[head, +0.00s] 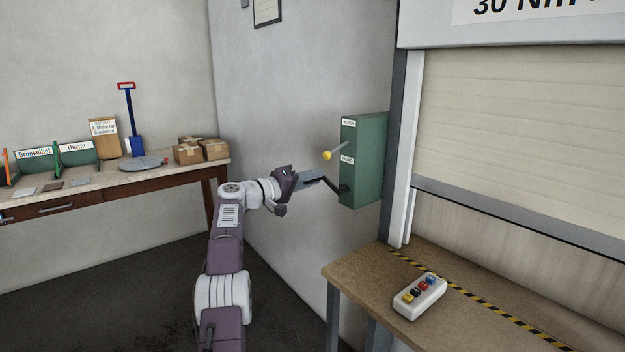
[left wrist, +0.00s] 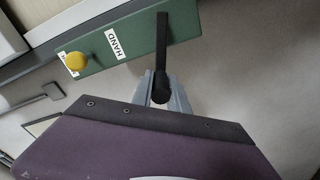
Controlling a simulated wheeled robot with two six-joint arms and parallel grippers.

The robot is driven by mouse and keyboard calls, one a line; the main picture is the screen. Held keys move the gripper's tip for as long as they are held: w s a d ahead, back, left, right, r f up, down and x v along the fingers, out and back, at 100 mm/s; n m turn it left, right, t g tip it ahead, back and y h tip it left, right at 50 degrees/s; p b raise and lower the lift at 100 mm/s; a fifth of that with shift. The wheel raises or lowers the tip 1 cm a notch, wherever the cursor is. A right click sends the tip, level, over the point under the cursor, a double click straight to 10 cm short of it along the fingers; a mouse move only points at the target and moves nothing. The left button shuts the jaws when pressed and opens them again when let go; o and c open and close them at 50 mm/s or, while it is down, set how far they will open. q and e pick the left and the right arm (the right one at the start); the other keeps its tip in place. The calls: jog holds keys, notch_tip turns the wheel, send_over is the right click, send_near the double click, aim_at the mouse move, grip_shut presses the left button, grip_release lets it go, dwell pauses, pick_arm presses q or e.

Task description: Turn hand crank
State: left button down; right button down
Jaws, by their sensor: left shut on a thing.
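A green box (head: 366,162) is mounted on the wall beside the shutter, with labels reading MOTOR and HAND. A lever with a yellow knob (head: 327,155) sticks out of it; the knob also shows in the left wrist view (left wrist: 76,61). Below the lever is the black hand crank (head: 334,186). In the left wrist view the crank's arm (left wrist: 162,45) runs from the box to a dark handle. My left gripper (head: 312,176) is shut on that handle, its grey fingers (left wrist: 176,98) on either side. The fingers partly hide the handle. My right gripper is out of view.
The roller shutter (head: 520,120) is partly lowered on the right. A wooden table (head: 365,275) with a push-button box (head: 419,296) stands below it. A workbench (head: 110,185) with cartons (head: 188,154) is at the left. Floor between them is clear.

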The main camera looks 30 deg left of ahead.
pick_arm(q)
jog(key=c, duration=1.3)
grip_release()
jog(key=b+v, duration=0.3)
jog(key=shift+f, duration=0.35)
jog(key=b+v, duration=0.1)
jog(key=v, duration=0.5)
jog(key=shift+r+b, duration=0.4)
